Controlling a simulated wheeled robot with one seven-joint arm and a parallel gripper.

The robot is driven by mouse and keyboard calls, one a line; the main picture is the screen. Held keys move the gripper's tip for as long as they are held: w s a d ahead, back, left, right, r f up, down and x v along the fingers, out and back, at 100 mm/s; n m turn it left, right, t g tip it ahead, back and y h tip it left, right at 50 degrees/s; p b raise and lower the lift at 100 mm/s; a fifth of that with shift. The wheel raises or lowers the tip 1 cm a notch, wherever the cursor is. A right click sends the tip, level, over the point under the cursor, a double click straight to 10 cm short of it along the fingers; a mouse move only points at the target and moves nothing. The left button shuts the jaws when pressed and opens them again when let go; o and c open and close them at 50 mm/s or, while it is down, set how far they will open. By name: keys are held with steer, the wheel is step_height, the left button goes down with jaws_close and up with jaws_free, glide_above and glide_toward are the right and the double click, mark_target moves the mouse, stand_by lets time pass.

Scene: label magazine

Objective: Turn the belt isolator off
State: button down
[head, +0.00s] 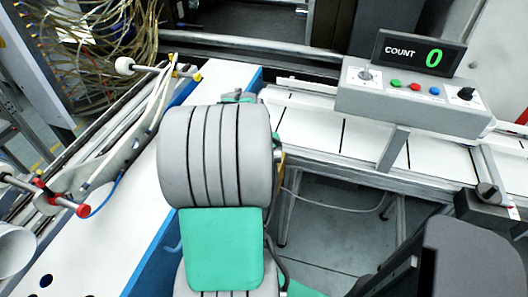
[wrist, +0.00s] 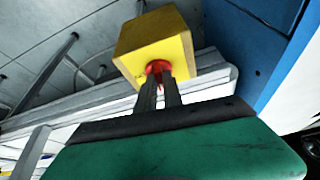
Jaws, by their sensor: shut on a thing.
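The belt isolator is a yellow box (wrist: 160,40) with a red handle (wrist: 158,66) on its near face, seen in the upper middle of the wrist view. It sits beside the pale conveyor rail. My gripper (wrist: 160,84) reaches up to the box with its two dark fingers close together on the red handle. The fingers cover part of the handle, so its exact angle is hard to tell. In the head view my own arm hides the gripper and nearly all of the isolator.
A control box (head: 412,103) with a joystick, coloured buttons and a knob stands over the white conveyor belt (head: 310,128). A count display (head: 418,54) above it reads 0. A blue panel (wrist: 250,38) stands close on the right of the isolator. Cables hang at the back left.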

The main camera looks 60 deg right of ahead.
steer(key=shift+n, duration=0.6)
steer(key=shift+t, duration=0.3)
steer(key=c, duration=1.5)
jaws_free()
steer(key=v, duration=0.8)
steer(key=shift+f, duration=0.1)
